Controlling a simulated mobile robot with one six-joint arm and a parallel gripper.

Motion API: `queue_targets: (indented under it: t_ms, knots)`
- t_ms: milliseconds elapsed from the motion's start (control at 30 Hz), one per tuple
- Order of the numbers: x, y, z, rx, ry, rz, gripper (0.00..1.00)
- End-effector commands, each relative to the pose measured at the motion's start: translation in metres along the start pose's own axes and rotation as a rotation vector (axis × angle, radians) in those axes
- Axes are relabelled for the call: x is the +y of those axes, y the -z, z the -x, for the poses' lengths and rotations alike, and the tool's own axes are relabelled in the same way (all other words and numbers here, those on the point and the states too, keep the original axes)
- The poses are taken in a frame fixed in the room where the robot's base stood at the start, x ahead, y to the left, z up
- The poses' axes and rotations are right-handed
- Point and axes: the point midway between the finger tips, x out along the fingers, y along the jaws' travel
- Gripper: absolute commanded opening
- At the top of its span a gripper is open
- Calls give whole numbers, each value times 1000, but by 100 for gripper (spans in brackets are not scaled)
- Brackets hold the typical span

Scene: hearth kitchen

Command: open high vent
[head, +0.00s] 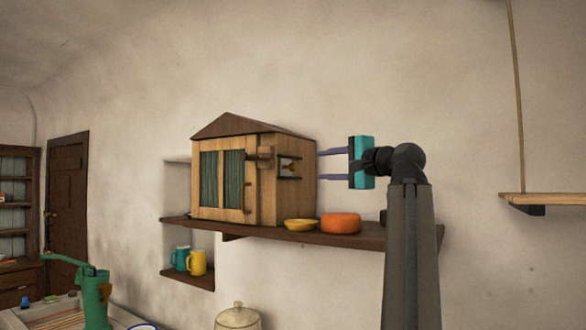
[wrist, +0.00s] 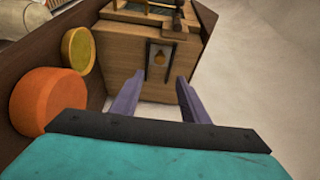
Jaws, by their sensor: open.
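A small wooden house-shaped cabinet (head: 226,178) with a pitched roof stands on the wall shelf. On its right side is a small framed opening (head: 290,167), which I take to be the high vent; in the wrist view this opening (wrist: 160,56) shows a small orange-yellow piece inside. I cannot tell whether the vent is open or shut. My gripper (head: 320,166) is open and empty, to the right of the cabinet at about the opening's height, its two purple fingers pointing at it. In the wrist view my gripper (wrist: 157,84) has the opening roughly between its fingertips, apart from them.
The shelf (head: 270,232) also holds a yellow dish (head: 300,225) and an orange round thing (head: 341,223), below my gripper. A teal mug (head: 180,259) and a yellow mug (head: 197,262) stand in the niche below. A hanging shelf (head: 550,199) is at right; the wall between is clear.

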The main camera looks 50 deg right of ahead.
Motion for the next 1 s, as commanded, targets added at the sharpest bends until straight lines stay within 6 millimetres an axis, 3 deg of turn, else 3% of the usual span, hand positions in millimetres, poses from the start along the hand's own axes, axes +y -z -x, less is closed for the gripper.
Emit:
queue_targets:
  t_ms: [267, 467, 1000]
  knots:
    - [-1, -2, -4, -3, 0, 0, 41]
    - [-2, -2, -18, -4, 0, -1, 41]
    - [-3, -2, -93, -5, -1, -1, 41]
